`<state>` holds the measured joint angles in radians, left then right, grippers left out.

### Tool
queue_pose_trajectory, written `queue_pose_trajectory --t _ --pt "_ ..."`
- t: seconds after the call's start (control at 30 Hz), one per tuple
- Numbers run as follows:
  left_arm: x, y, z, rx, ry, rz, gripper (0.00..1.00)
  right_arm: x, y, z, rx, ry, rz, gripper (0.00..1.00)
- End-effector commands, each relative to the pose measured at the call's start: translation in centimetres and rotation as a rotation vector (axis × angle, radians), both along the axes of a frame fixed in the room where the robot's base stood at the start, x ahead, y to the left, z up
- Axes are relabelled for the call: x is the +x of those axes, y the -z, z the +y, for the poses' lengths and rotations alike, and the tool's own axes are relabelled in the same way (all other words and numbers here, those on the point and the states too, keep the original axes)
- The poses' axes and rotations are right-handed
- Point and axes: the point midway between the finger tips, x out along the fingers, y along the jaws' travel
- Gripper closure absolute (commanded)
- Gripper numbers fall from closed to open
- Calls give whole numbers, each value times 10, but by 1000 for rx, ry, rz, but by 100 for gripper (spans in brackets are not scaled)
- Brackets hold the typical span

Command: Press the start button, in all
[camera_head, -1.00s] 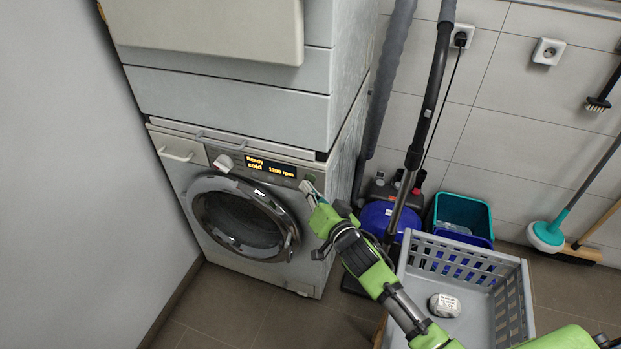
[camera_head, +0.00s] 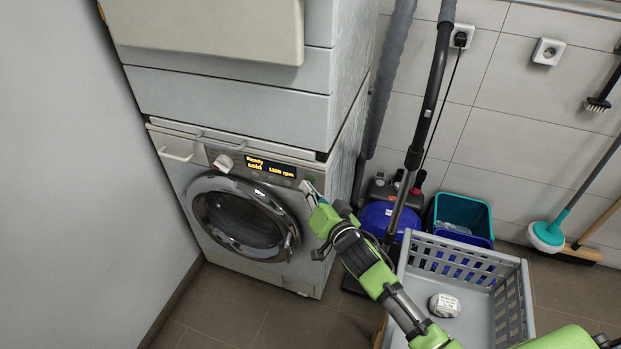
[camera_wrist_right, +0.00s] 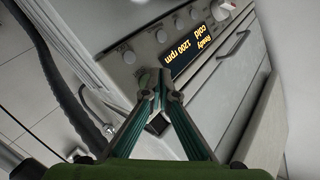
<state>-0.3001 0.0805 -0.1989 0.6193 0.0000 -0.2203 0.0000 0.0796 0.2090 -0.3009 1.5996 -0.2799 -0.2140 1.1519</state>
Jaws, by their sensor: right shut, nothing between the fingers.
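The washing machine (camera_head: 165,185) stands under a stacked grey unit. Its lit display (camera_head: 270,166) reads "Ready cold 1200 rpm"; the display also shows in the right wrist view (camera_wrist_right: 188,52). My right gripper (camera_head: 306,187) is shut and empty, at the right end of the control panel. In the right wrist view my gripper (camera_wrist_right: 160,76) has its fingertips together close to the panel, beside a round button (camera_wrist_right: 129,57). Another round button (camera_wrist_right: 161,36) is nearer the display. I cannot tell whether the tips touch the panel. My left gripper is not in view.
A grey laundry basket (camera_head: 465,248) with a small white item (camera_head: 444,305) stands at the right, below my arm. A grey wall (camera_head: 65,180) closes off the left.

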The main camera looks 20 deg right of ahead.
Motion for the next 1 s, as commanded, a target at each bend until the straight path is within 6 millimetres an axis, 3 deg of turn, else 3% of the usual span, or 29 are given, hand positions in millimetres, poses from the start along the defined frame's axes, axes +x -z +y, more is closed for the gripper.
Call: queue_pose_trajectory --t 1.0 --pt "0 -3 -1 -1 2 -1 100 8 0 -6 0 0 0 100"
